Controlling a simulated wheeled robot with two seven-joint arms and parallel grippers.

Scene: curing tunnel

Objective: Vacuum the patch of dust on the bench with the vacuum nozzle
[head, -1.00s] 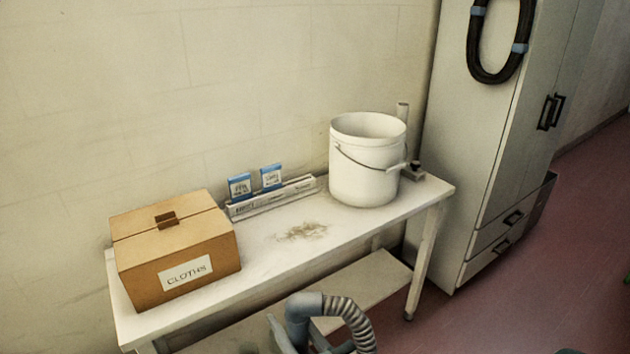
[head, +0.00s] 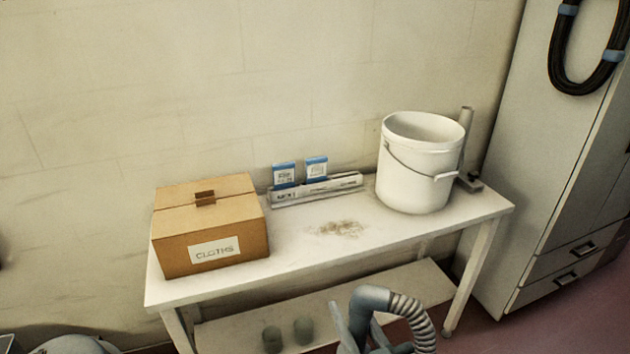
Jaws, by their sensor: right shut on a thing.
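The patch of dust (head: 341,229) is a thin brownish smear on the white bench (head: 290,255), between the cloths box and the bucket. The vacuum nozzle (head: 371,298) is a grey bent tube with a ribbed hose (head: 413,314), low in front of the bench and apart from the dust. My right gripper (head: 352,326) is at the bottom edge, shut on the nozzle; only part of it shows. My left gripper is not in view.
A cardboard box marked CLOTHS (head: 212,228) stands at the bench's left end. A white bucket (head: 415,170) stands at the right. A holder with blue-topped cards (head: 318,190) lies along the back. A tall cabinet (head: 530,170) is at the right.

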